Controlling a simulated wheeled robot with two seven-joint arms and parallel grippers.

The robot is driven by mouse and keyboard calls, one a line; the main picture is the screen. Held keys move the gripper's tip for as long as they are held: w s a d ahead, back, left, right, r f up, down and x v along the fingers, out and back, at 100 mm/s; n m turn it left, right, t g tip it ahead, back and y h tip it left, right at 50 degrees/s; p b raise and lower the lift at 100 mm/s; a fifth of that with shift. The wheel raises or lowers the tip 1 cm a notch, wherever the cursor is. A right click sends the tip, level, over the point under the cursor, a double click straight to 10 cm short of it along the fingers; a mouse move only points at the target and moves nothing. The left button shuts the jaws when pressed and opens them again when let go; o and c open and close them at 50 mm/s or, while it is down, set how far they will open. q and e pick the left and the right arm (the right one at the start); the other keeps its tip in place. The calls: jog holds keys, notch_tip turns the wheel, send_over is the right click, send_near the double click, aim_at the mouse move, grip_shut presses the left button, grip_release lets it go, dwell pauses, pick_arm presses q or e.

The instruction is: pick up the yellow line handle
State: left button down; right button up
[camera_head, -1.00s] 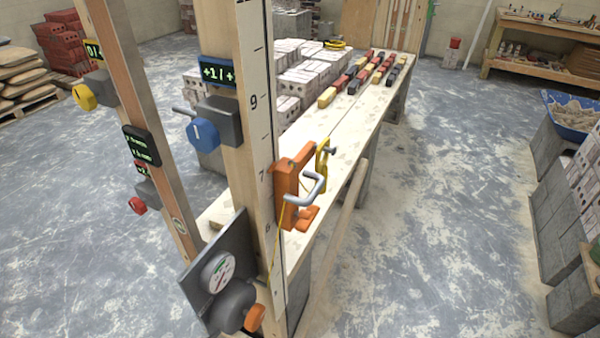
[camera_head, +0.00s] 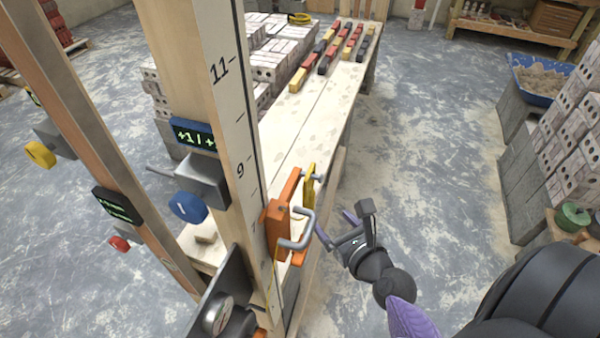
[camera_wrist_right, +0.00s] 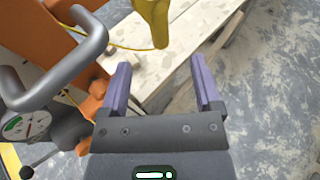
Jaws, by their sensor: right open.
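The yellow line handle (camera_head: 309,186) hangs upright beside the orange block (camera_head: 279,228) on the gauge post, with a small grey peg next to it. In the right wrist view the yellow handle (camera_wrist_right: 153,20) shows at the top, beyond my fingertips, its upper part cut off by the frame. My right gripper (camera_head: 337,228) is open, with two purple fingers, to the right of and below the handle, apart from it. In the right wrist view the space between the fingers (camera_wrist_right: 160,64) is empty. My left gripper is out of view.
A grey bent handle (camera_head: 301,230) sticks out from the orange block close to my right fingers. The wooden post (camera_head: 190,80) carries a blue knob (camera_head: 188,207). A long bench (camera_head: 295,125) holds coloured bars behind.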

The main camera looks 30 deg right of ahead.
aim_at(312, 201)
jog(key=shift+m, duration=0.3)
jog(key=x, duration=0.5)
jog(key=shift+w+d+r+b, duration=0.15)
jog(key=shift+w+r+b, duration=0.05)
jog(key=shift+r+b, duration=0.15)
jog(key=shift+w+f, duration=0.15)
jog(key=shift+w, duration=0.15)
jog(key=b+x, duration=0.1)
jog(key=x, duration=0.1)
jog(key=f+x, duration=0.1)
jog(key=x, duration=0.2)
jog(key=shift+s+a+r+b, duration=0.15)
jog(key=shift+a+b, duration=0.1)
jog(key=shift+b, duration=0.15)
jog(key=shift+w, duration=0.25)
jog(key=c, duration=0.9)
grip_shut()
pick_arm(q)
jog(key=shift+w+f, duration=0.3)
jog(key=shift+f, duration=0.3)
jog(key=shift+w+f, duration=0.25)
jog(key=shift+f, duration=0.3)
